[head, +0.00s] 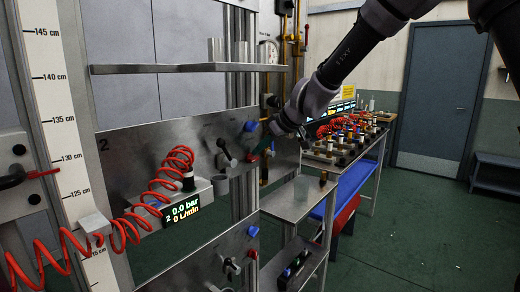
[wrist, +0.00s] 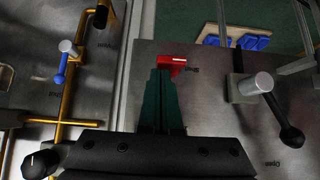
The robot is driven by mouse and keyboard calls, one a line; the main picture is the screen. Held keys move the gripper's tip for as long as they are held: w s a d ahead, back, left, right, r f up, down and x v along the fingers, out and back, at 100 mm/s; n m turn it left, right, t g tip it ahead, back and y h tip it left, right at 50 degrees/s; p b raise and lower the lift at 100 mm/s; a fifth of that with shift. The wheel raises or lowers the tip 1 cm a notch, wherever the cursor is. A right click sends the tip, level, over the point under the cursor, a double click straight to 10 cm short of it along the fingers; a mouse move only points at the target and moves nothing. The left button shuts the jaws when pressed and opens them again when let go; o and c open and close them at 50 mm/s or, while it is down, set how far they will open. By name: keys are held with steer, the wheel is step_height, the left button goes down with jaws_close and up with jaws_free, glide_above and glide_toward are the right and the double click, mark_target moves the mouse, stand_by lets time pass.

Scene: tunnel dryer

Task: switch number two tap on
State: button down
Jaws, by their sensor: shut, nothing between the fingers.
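The steel panel marked 2 (head: 125,150) stands in the middle left of the head view. It carries a black-handled lever (head: 223,148) and a blue knob (head: 251,126). In the wrist view, a red handle (wrist: 172,61) shows just beyond my fingertips, and a lever with a metal hub and black ball end (wrist: 265,90) is to their right.
A display (head: 183,213) reads 0.0 bar and 0 L/min beside a coiled red hose (head: 160,185). A lower panel (head: 200,262) has a similar lever and knobs. Yellow pipes (wrist: 60,121) run left of my fingers in the wrist view. A metal shelf (head: 298,203) stands to the right.

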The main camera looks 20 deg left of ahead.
steer(key=shift+w+d+f+m+g+y, duration=0.1)
steer(key=shift+w+f+m+g+y, duration=0.15)
steer(key=shift+g, duration=0.25)
steer(key=shift+w+d+m+g+y, duration=0.15)
steer(key=shift+m+g+y, duration=0.15)
steer(key=shift+g, duration=0.2)
steer(key=shift+w+d+f+m+g+y, duration=0.1)
steer(key=shift+w+f+m+g+y, duration=0.15)
steer(key=shift+f+m+g+y, duration=0.65)
steer(key=shift+w+d+f+m+g+y, duration=0.1)
steer(key=shift+w+f+m+g+y, duration=0.2)
steer(key=shift+m+g+y, duration=1.1)
steer(key=shift+w+d+f+m+g+y, duration=0.1)
steer(key=shift+w+f+m+g+y, duration=0.1)
steer(key=shift+f+m+g+y, duration=1)
steer(key=shift+s+a+r+m+g+y, duration=0.15)
steer(key=shift+m+g+y, duration=0.1)
steer(key=shift+m+g, duration=0.4)
stand_by(0.5)
